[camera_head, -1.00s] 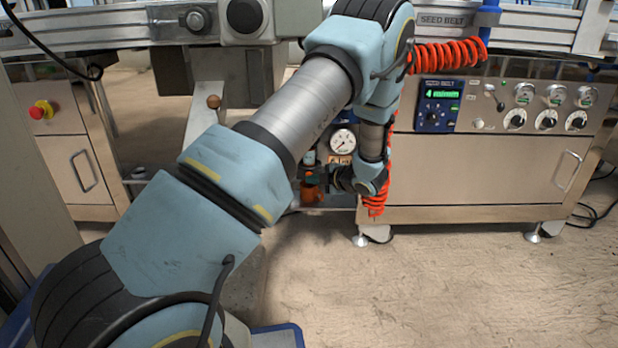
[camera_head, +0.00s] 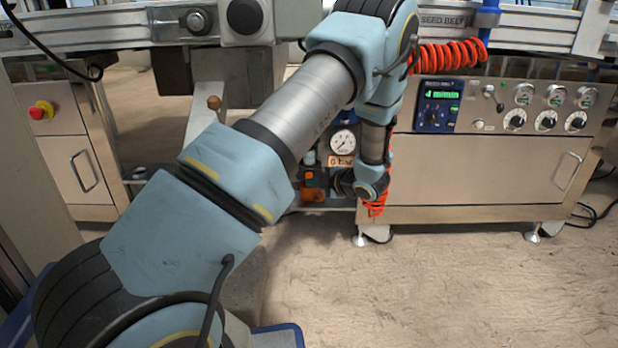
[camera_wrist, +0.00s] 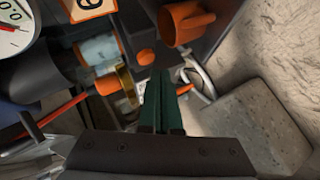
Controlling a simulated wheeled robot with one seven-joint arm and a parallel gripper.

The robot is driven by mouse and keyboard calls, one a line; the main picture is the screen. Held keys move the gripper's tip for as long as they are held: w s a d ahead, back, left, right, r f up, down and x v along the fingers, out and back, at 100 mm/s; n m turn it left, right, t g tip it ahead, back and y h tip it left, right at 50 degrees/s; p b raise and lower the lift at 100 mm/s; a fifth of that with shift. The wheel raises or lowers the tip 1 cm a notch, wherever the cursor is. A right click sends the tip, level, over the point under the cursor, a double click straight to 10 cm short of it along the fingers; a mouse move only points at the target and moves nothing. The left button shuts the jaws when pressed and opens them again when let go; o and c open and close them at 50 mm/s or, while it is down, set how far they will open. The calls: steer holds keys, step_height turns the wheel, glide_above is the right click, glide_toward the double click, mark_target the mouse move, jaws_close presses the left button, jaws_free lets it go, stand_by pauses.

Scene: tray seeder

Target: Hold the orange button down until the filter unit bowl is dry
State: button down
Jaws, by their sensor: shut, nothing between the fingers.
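The orange button (camera_wrist: 146,57) is a small round knob in the wrist view, at the end of the filter unit bowl (camera_wrist: 98,52). The bowl is pale and clear-looking with orange collars; I cannot tell whether water is in it. My gripper (camera_wrist: 160,73) is shut and empty, its dark green fingers together. The fingertips are right beside the button in the picture; I cannot tell whether they touch it.
An orange cup (camera_wrist: 186,22) is just past the button. A round gauge (camera_head: 343,141) sits above, with an orange-edged sign (camera_head: 340,161) under it. A red coiled hose (camera_head: 450,55) hangs by my arm. A cabinet with a control panel (camera_head: 438,105) stands right; the floor in front is clear.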

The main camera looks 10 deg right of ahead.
steer(key=shift+s+a+p, duration=0.2)
steer(key=shift+s+a, duration=0.05)
steer(key=shift+s, duration=1)
steer(key=shift+s+a+p, duration=0.2)
steer(key=shift+s, duration=1)
